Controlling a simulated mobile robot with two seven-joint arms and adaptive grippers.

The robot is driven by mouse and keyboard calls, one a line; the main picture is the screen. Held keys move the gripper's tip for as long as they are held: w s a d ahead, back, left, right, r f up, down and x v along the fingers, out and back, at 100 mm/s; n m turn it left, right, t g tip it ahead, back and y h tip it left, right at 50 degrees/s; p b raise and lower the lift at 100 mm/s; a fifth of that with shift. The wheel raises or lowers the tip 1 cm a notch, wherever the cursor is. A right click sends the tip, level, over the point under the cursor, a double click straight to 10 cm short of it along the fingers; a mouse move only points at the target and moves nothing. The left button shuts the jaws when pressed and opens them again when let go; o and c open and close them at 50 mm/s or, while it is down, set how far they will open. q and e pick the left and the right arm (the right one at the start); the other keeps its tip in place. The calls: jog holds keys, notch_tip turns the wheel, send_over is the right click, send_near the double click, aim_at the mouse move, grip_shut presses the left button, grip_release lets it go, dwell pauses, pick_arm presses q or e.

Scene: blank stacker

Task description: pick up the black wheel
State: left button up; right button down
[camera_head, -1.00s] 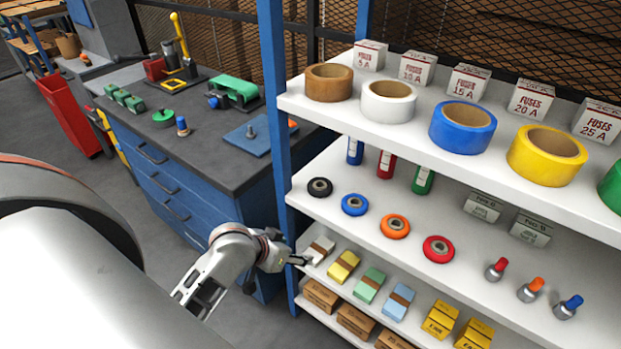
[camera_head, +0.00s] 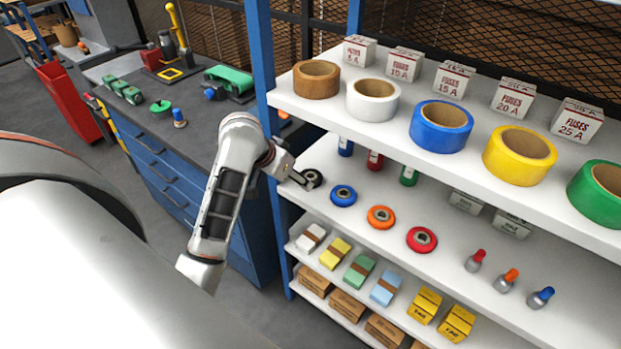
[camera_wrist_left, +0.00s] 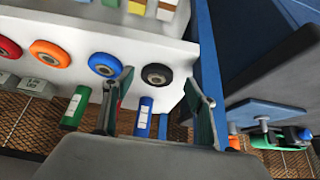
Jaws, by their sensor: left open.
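The black wheel (camera_head: 313,178) lies on the middle shelf at its left end, beside the blue wheel (camera_head: 343,195). My left gripper (camera_head: 299,180) is at the shelf's left end, right by the black wheel and partly overlapping it in the head view. In the left wrist view the black wheel (camera_wrist_left: 157,75) shows beyond and between the two fingers of my left gripper (camera_wrist_left: 160,92), which are apart. Nothing is between the fingertips that I can see as held. Whether a finger touches the wheel I cannot tell. My right gripper is not in view.
An orange wheel (camera_head: 381,217) and a red wheel (camera_head: 422,240) continue the row. Spray cans or bottles, such as a blue one (camera_wrist_left: 143,116), stand behind. A blue post (camera_head: 259,60) borders the shelf on the left. The upper shelf holds tape rolls (camera_head: 441,126).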

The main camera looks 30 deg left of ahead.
aim_at(313, 178)
pick_arm(q)
jog(key=w, duration=0.4)
jog(key=shift+d, duration=0.2)
jog(key=shift+x, duration=2.55)
jog(key=c, duration=0.9)
